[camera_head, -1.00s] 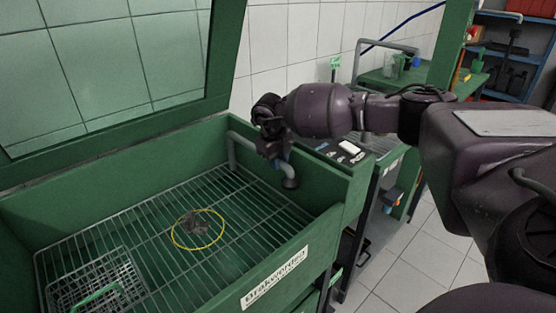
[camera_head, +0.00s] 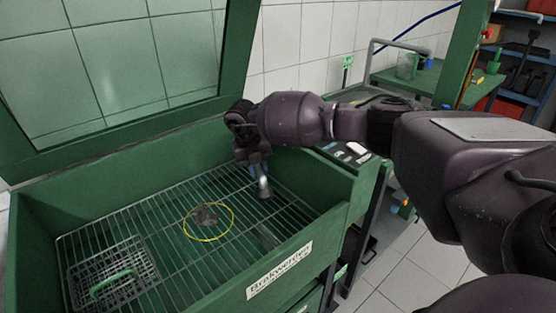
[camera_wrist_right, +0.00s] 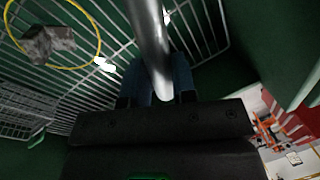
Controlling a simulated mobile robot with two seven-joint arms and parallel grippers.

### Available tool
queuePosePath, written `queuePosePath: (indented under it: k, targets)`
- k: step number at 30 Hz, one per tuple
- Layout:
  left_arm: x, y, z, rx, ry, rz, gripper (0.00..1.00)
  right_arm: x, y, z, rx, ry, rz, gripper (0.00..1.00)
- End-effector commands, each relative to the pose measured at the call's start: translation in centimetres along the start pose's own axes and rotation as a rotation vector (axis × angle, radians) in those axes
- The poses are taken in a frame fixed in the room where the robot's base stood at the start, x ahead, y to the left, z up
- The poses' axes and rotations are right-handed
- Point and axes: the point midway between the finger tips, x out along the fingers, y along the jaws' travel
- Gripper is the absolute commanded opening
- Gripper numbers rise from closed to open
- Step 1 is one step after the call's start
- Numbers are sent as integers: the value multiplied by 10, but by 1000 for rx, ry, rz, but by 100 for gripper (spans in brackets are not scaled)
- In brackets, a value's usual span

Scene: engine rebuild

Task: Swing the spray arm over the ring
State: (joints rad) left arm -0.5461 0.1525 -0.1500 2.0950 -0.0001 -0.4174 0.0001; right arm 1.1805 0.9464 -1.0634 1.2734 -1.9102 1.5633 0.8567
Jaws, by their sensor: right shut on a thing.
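The yellow ring (camera_head: 208,221) lies on the wire rack in the green wash basin, with a small grey metal part (camera_head: 205,216) inside it. Both also show at the upper left of the right wrist view, the ring (camera_wrist_right: 97,45) and the part (camera_wrist_right: 47,42). The grey spray arm (camera_wrist_right: 149,38) is a metal tube running between my right fingers; its nozzle end (camera_head: 264,188) hangs over the rack, right of the ring and apart from it. My right gripper (camera_head: 257,166) is shut on the tube. My left gripper is out of view.
A wire basket (camera_head: 112,273) with a green handle stands on the rack at the front left. The green basin wall (camera_head: 318,238) bounds the right side. The raised lid with its window stands behind. A green bench (camera_head: 425,78) is at the back right.

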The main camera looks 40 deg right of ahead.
Motion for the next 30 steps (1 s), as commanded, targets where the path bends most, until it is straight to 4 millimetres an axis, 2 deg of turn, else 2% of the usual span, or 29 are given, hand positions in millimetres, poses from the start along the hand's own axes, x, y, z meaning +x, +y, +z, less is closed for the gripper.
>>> queuePosePath:
  k: [1, 6, 15, 22, 30]
  targets:
    - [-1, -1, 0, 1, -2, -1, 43, -6, 14, 1, 40, 6, 4, 0]
    - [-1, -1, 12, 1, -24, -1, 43, -11, 54, 6, 196, 40, 3, 0]
    - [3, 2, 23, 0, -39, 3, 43, -17, 107, 26, 426, 89, 0, 0]
    - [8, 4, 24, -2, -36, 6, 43, -23, 129, 38, 530, 107, -1, 0]
    - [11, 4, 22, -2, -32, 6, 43, -27, 138, 46, 582, 114, 1, 0]
